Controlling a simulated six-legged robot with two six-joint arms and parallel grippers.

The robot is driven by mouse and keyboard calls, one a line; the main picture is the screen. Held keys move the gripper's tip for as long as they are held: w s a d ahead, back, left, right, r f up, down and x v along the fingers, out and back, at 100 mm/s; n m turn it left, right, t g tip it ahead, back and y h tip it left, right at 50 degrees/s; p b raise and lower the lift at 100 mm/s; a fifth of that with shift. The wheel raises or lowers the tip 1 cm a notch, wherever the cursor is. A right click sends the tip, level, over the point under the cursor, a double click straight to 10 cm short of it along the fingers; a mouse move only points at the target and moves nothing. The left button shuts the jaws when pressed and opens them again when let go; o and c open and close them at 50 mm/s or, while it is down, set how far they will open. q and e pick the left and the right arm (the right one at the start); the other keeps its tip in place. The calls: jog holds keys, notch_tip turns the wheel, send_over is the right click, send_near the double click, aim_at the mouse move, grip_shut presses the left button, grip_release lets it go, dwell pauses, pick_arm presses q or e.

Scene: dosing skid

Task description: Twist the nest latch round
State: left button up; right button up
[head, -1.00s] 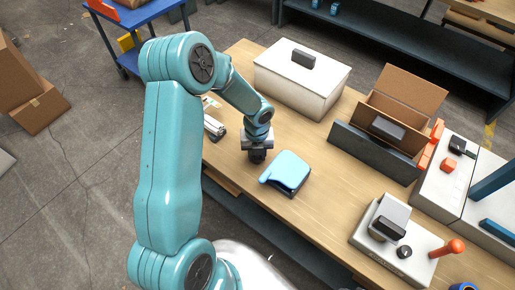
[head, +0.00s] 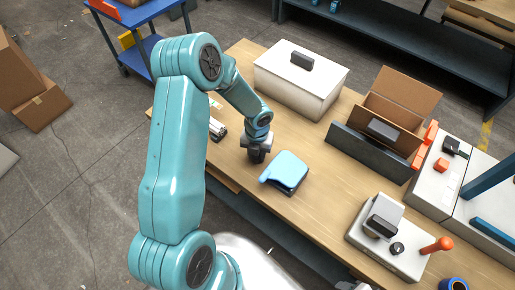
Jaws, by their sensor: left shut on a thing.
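My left gripper (head: 257,154) points down at the table, left of the blue piece with a tab (head: 287,171). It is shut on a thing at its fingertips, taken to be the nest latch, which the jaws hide. I cannot make out the latch's shape or angle. A small grey part at the bottom edge seems to be my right gripper (head: 354,286); its jaws do not show.
A white lidded box (head: 300,85) stands behind my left gripper. An open cardboard box (head: 395,100) stands behind a dark block. A grey unit with a black knob and an orange handle (head: 437,245) is at the right front. Bare wood lies between.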

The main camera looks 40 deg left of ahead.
pick_arm(q)
jog(key=o, duration=1.2)
